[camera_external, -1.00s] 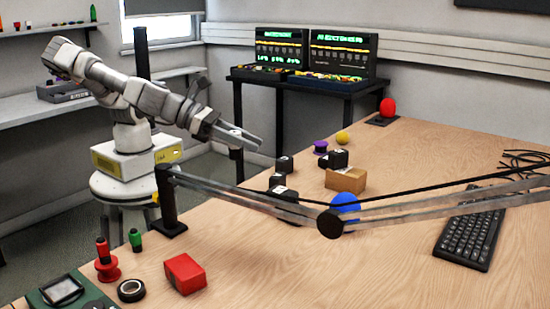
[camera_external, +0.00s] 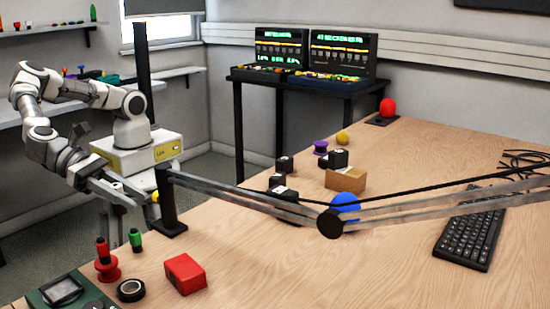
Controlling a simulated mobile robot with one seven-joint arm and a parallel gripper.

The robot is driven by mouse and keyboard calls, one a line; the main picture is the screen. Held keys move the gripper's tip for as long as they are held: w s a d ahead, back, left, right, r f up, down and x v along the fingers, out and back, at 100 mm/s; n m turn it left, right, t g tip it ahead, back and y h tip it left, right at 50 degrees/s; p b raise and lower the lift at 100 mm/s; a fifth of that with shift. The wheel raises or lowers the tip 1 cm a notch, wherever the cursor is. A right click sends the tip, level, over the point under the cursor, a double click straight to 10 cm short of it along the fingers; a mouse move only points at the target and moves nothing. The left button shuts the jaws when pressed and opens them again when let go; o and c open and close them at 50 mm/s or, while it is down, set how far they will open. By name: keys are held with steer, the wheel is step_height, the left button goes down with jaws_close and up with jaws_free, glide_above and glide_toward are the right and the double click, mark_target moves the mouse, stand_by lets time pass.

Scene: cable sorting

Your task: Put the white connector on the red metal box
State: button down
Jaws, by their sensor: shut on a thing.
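The red metal box (camera_external: 185,273) lies on the near left part of the wooden table, with its top clear. My gripper (camera_external: 130,200) is low at the left, beyond the table's left edge and farther back than the red box. It points down and to the right, well apart from the box. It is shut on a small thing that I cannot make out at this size. I cannot pick out the white connector anywhere in view; it may be the thing between the fingers.

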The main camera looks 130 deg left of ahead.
steer(key=f, duration=0.1)
steer(key=b, duration=0.3)
glide_above(196, 269)
step_height(196, 269, down, 7)
steer(key=shift+f, duration=0.1)
steer(key=shift+f+b, duration=0.75)
steer(key=shift+f, duration=1.2)
steer(key=shift+f, duration=0.1)
steer(key=shift+f, duration=0.15)
steer(key=c, duration=0.6)
jaws_free()
steer(key=shift+r, duration=0.2)
